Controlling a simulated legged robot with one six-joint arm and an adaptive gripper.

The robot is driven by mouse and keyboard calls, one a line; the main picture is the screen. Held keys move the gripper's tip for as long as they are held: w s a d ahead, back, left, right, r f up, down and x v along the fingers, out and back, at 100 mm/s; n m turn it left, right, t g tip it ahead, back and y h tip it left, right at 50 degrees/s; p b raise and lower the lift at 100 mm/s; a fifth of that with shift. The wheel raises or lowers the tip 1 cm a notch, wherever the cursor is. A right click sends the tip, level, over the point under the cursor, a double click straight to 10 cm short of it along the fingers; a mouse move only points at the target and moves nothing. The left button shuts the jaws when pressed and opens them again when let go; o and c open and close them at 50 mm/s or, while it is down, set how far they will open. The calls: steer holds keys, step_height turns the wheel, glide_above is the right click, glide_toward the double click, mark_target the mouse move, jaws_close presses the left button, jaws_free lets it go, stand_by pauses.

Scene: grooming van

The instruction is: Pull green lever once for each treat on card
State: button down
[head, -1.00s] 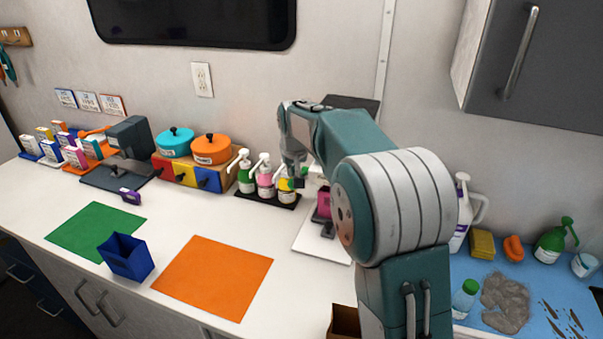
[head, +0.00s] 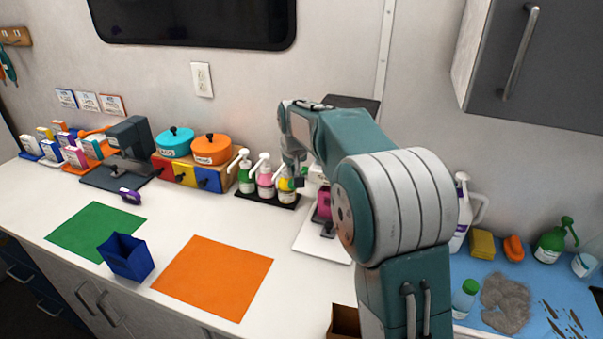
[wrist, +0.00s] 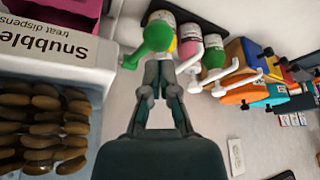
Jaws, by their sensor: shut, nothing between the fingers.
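The treat dispenser, a white box with printed lettering, stands at upper left in the wrist view (wrist: 55,45); brown treats (wrist: 40,125) lie behind its front. The green lever (wrist: 155,38) has a rounded end and overlaps a yellow bottle in that view. My gripper (wrist: 161,66) is shut and empty, its fingertips right at or just below the lever; I cannot tell whether they touch. In the head view my gripper (head: 299,180) is beside the dispenser, mostly hidden by my arm. Three small picture cards (head: 88,101) hang on the wall at left, too small to read.
Pump bottles (head: 265,180) stand on a black tray close to my gripper. Coloured drawers with teal and orange pots (head: 211,149) are left of them. A blue bin (head: 126,257) stands between green (head: 95,225) and orange mats (head: 212,272).

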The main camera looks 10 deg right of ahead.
steer(key=shift+f, duration=3.4)
steer(key=shift+r, duration=3.9)
steer(key=shift+f, duration=0.1)
steer(key=shift+f, duration=3.75)
steer(key=shift+r, duration=3.85)
